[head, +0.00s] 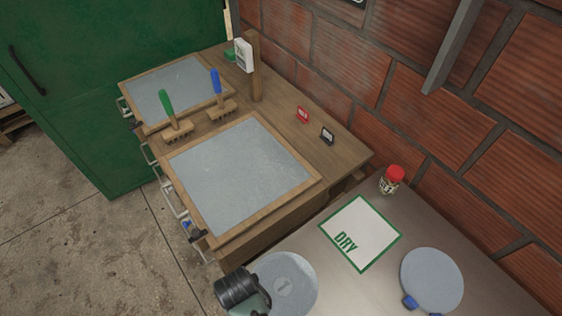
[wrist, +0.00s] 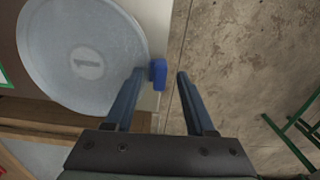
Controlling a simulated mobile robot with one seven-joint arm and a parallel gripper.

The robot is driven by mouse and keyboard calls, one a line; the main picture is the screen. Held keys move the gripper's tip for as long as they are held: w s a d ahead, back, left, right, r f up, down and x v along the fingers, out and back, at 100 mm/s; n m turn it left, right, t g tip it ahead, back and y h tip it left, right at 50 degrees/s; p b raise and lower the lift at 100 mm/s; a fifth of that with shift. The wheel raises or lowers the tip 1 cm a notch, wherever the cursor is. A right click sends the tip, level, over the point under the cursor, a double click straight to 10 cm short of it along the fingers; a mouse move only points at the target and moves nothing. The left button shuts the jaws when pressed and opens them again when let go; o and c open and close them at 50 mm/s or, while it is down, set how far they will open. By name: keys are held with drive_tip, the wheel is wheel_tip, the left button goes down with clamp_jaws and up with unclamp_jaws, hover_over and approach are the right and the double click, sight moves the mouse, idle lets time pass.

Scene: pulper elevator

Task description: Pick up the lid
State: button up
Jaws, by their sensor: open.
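A round grey lid marked "1" (wrist: 75,50) lies flat at the upper left of the wrist view, with a blue tab (wrist: 158,74) on its rim. In the head view this lid (head: 290,275) lies on the grey counter at the bottom, partly hidden by my dark wrist. My gripper (wrist: 160,74) is open and empty. The blue tab shows between its two fingertips, closer to the left one. I cannot tell the height gap or whether they touch. A second round lid (head: 432,278) with a blue tab (head: 409,302) lies at the lower right.
A "DRY" mat (head: 360,229) lies on the counter between the lids, with a red-capped jar (head: 391,180) behind it. A wooden bench (head: 283,112) with two grey panels and two brushes stands beyond. A brick wall (head: 420,110) bounds the right; concrete floor (head: 90,250) is clear.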

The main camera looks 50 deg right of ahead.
clamp_jaws()
idle(1.4)
